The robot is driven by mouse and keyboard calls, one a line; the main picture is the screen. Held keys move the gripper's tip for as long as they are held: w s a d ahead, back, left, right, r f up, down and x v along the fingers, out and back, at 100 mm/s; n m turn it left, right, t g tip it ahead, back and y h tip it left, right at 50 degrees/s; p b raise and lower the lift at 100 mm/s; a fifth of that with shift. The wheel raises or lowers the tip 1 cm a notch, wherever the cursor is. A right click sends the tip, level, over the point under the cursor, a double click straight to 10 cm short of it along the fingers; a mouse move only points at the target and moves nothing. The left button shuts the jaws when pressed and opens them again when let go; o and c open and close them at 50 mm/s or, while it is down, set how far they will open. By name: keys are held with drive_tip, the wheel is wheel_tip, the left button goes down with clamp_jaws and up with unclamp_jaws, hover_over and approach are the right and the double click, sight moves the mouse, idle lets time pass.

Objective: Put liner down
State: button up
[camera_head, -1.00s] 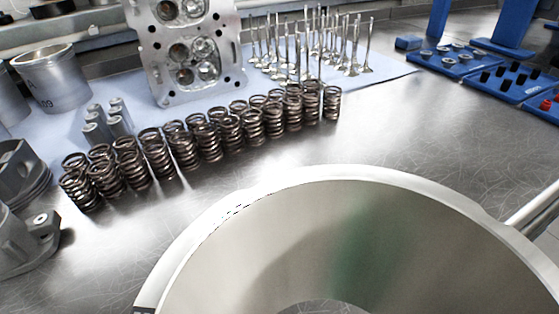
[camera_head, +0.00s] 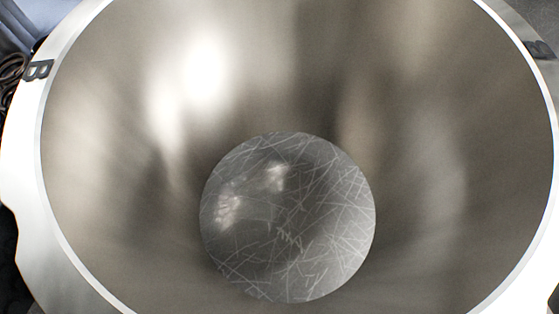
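The liner (camera_head: 110,160) fills almost the whole view, and I look down into its bore from above. Its bright rim (camera_head: 22,130) carries a dark letter B at the upper left and another dark mark at the upper right. The inner wall is smooth and shiny. Through the round far opening I see scratched grey metal, like the tabletop (camera_head: 288,220). Whether the liner's lower edge touches that surface cannot be told. My gripper's fingers do not show, so its hold on the liner is not visible.
At the upper left edge, a bit of dark coiled springs (camera_head: 12,72) and a pale blue sheet (camera_head: 35,12) show just outside the rim. The liner hides nearly everything else, so free room around it cannot be judged.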

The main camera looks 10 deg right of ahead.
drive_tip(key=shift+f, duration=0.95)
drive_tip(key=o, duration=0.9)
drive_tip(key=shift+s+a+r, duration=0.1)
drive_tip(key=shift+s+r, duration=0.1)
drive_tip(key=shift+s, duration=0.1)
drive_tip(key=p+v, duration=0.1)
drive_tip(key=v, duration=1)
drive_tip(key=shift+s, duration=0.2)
